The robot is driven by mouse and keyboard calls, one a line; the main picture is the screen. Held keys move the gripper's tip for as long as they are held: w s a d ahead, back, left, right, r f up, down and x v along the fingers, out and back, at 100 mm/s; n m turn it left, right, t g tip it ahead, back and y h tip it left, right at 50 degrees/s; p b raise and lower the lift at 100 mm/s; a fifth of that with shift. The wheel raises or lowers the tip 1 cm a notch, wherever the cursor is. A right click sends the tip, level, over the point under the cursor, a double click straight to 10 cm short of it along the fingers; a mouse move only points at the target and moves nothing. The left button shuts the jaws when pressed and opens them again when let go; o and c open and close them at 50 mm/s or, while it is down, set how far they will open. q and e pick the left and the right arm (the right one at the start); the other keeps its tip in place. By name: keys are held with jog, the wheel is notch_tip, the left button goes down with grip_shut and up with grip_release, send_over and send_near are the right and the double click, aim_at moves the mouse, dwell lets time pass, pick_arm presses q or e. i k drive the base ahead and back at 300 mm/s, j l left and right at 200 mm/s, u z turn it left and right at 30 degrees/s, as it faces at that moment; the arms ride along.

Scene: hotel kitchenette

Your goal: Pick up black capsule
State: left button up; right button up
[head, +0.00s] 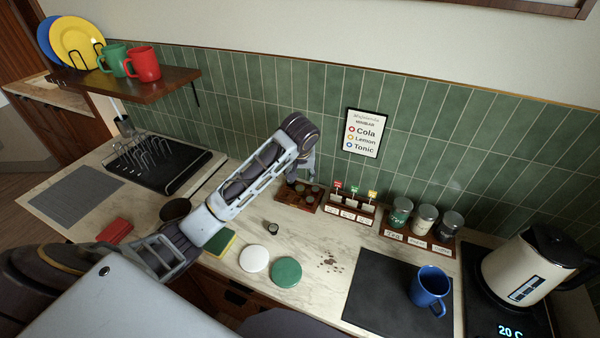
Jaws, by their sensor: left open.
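My left gripper (301,174) hangs at the end of my left arm, pointing down over a small wooden capsule holder (309,207) by the tiled wall. It is open. Several small round capsules sit in the holder; the gripper partly covers them, and I cannot tell which one is black. A small dark cylinder with a paler top (272,228) stands alone on the counter in front of the holder; I cannot tell whether it is a capsule. My right gripper is not in view.
A white disc (254,258) and a green disc (286,272) lie in front. Right of the holder are a rack with small signs (351,208) and lidded jars (424,220). A blue mug (430,288) stands on a black mat (375,290); a kettle (530,268) is far right.

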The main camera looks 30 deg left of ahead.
aim_at(272, 228)
jog(key=u, duration=1.15)
